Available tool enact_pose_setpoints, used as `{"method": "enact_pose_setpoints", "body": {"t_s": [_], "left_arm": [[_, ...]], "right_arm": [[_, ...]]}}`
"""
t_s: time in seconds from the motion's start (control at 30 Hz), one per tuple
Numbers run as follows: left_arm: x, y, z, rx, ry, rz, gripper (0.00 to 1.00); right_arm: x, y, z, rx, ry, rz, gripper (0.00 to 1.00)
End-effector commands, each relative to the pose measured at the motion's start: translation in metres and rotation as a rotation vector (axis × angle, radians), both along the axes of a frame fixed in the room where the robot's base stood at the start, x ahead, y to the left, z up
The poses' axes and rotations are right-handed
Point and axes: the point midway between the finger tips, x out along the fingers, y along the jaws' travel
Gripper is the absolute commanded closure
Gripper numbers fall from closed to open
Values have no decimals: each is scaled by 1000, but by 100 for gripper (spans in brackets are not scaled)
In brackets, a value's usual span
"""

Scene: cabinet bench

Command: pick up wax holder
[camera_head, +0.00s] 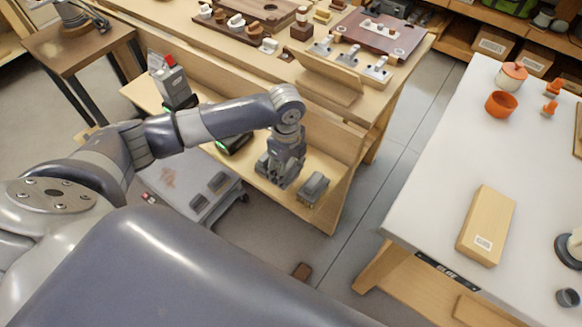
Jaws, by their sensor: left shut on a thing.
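My left gripper (279,176) reaches down over the lower shelf of the wooden cabinet bench. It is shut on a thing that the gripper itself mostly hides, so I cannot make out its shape. A small grey block-like thing (314,188) lies on the shelf just right of the gripper, close to the shelf's right end. I cannot tell for sure which thing is the wax holder. My right gripper is not in view.
The cabinet bench (330,214) has a raised top with trays and small fittings. A grey device (172,84) stands left on the shelf. A white table (421,190) at right bears a wooden box (487,226) and orange pots.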

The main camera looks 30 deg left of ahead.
Motion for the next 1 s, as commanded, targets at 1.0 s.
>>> {"method": "enact_pose_setpoints", "body": {"t_s": [1.0], "left_arm": [[-140, 19, 14, 0, -3, 1, 68]], "right_arm": [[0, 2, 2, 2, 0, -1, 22]]}}
